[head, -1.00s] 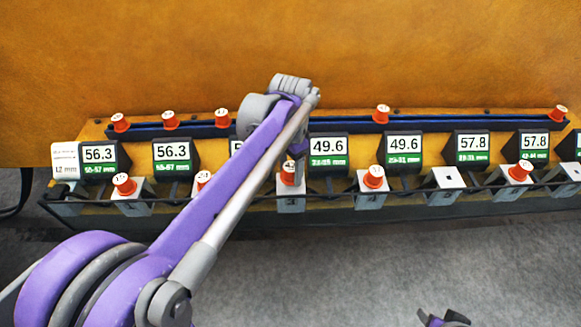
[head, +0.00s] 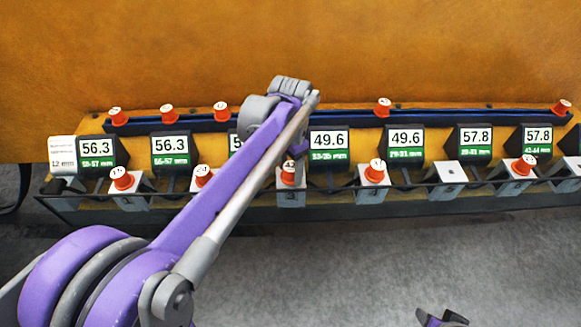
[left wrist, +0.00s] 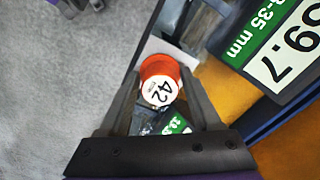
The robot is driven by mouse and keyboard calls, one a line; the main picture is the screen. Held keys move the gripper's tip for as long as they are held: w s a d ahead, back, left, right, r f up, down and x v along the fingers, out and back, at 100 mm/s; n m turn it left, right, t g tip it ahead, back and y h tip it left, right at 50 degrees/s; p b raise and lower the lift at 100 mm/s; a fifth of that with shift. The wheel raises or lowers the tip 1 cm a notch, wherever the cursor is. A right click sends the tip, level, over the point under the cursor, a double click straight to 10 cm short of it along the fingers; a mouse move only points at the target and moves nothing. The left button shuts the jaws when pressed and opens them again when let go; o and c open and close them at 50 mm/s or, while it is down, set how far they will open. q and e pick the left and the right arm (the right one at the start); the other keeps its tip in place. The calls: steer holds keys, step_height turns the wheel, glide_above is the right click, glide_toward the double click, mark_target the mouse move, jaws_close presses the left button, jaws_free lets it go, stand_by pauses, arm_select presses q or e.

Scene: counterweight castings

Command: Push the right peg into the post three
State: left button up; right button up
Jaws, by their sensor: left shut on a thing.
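The orange peg marked 42 (head: 290,172) stands at the light grey post three (head: 291,196), near the middle of the row. My left gripper (head: 297,152) reaches down over it from above. In the left wrist view the peg (left wrist: 160,84) sits between the two fingers of my left gripper (left wrist: 160,95), which is shut on it. How deep the peg sits in the post is hidden. Only the tips of my right gripper (head: 443,318) show at the bottom edge; its opening is unclear.
Other orange pegs stand on posts to the left (head: 123,179) and right (head: 375,170). Several more sit along the dark blue rail (head: 340,124) behind. Displays such as 49.6 (head: 329,140) stand close by the posts. A dark bar runs along the posts. The grey floor in front is clear.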

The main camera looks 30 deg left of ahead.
mark_target(290, 166)
arm_select(q)
steer(key=shift+f, duration=0.2)
steer(key=o, duration=1.5)
steer(key=shift+c, duration=0.2)
step_height(290, 166, up, 11)
steer(key=shift+f+p, duration=0.1)
steer(key=shift+p, duration=0.2)
